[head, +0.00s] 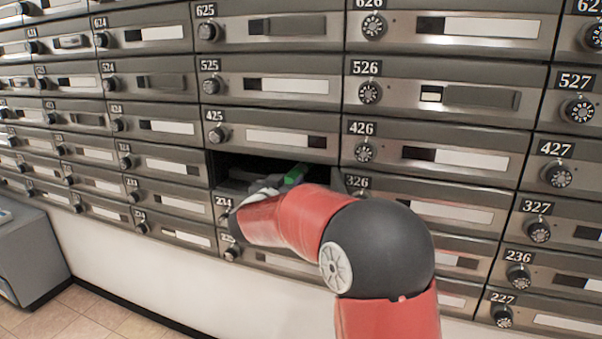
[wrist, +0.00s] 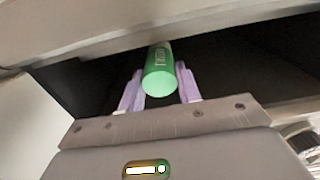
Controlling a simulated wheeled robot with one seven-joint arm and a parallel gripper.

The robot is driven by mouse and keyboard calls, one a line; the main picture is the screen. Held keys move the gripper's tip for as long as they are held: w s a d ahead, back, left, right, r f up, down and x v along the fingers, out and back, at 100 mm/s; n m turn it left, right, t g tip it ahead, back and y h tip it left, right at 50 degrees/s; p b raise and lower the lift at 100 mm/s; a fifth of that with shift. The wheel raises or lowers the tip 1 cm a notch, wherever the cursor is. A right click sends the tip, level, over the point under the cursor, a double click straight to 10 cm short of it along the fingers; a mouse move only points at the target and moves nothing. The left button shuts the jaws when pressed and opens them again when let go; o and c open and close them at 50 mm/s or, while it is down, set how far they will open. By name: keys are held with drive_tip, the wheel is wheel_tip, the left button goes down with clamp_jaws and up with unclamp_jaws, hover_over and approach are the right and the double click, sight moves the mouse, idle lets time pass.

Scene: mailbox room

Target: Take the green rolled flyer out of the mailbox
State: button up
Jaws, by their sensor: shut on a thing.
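The green rolled flyer (wrist: 158,76) shows its round near end in the wrist view, at the mouth of the open mailbox (wrist: 230,72). My gripper (wrist: 161,84) has its two pale purple fingers on either side of the roll and is shut on it. The roll's far part runs into the dark of the box and is partly hidden. In the head view, the flyer (head: 295,174) is a small green strip in the open mailbox (head: 236,164), below door 425. My arm hides most of the gripper there.
Closed mailbox doors with round dials surround the opening, such as 425 (head: 268,137) above and 426 (head: 435,153) to the upper right. A grey box (head: 35,245) stands at the lower left. The floor (head: 95,315) beside it is clear.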

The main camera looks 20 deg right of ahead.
drive_tip(key=v, duration=1.9)
drive_tip(key=shift+s, duration=0.1)
